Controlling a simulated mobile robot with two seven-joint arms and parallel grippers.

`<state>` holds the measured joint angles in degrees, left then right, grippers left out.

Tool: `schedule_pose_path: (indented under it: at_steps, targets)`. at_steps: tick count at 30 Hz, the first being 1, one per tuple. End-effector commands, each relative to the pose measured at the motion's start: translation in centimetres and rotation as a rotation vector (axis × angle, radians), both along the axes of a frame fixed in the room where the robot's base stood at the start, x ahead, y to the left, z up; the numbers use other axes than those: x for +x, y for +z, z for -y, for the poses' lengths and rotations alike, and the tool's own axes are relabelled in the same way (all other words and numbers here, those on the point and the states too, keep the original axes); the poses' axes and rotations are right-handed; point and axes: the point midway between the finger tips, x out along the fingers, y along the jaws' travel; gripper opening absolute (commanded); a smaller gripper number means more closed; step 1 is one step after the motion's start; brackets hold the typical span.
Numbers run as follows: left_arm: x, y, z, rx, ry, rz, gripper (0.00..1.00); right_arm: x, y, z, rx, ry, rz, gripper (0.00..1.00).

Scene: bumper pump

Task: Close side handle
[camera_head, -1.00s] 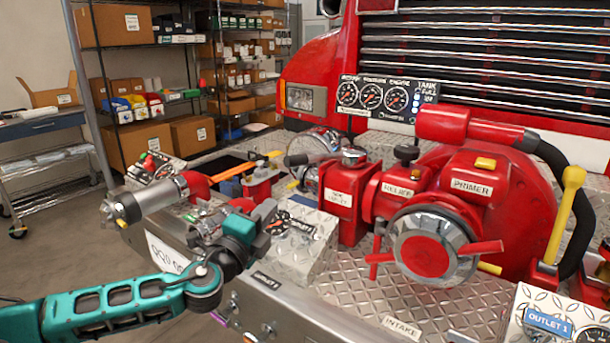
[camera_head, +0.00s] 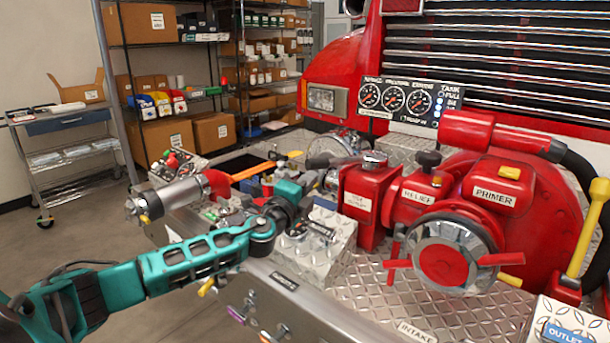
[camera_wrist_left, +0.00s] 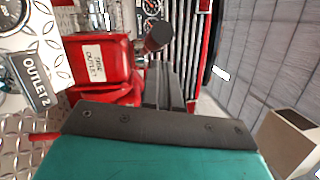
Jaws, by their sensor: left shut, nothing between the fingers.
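The red side outlet box (camera_head: 367,205) stands on the diamond-plate deck, left of the relief valve. It also shows in the left wrist view (camera_wrist_left: 112,62). Its side handle sticks out to the left near its top; the dark round grip (camera_wrist_left: 159,34) shows in the left wrist view, just beyond my fingertips. My left gripper (camera_head: 308,182) is shut and empty, left of the box and close below the handle. In the left wrist view its dark fingers (camera_wrist_left: 165,85) point toward the grip. I cannot tell whether they touch it. My right gripper is not in view.
A red pump body with a PRIMER label (camera_head: 494,198) and a chrome wheel (camera_head: 443,262) are to the right. A silver nozzle (camera_head: 172,196) and an orange lever (camera_head: 257,171) lie left of my gripper. Gauges (camera_head: 396,98) are behind. Open floor is at the left.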

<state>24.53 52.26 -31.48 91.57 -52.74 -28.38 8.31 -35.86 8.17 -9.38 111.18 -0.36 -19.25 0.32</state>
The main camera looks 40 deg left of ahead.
Motion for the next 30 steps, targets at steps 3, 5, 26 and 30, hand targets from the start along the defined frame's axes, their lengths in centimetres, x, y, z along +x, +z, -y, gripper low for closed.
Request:
schedule_pose_path:
  at_steps: [3, 5, 26, 30]
  targets:
    - [0.8, 0.3, -1.0, 0.002, 0.000, 0.001, 0.00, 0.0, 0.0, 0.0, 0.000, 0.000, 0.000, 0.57]
    - [1.0, 0.3, -1.3, 0.002, -0.001, 0.000, 0.00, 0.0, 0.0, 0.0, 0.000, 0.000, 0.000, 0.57]
    - [1.4, 0.0, -2.5, 0.001, -0.026, 0.000, 0.00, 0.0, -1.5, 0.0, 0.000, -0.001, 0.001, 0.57]
    - [1.5, -0.3, -3.8, 0.001, -0.068, 0.002, 0.00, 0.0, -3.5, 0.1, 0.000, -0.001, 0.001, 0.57]
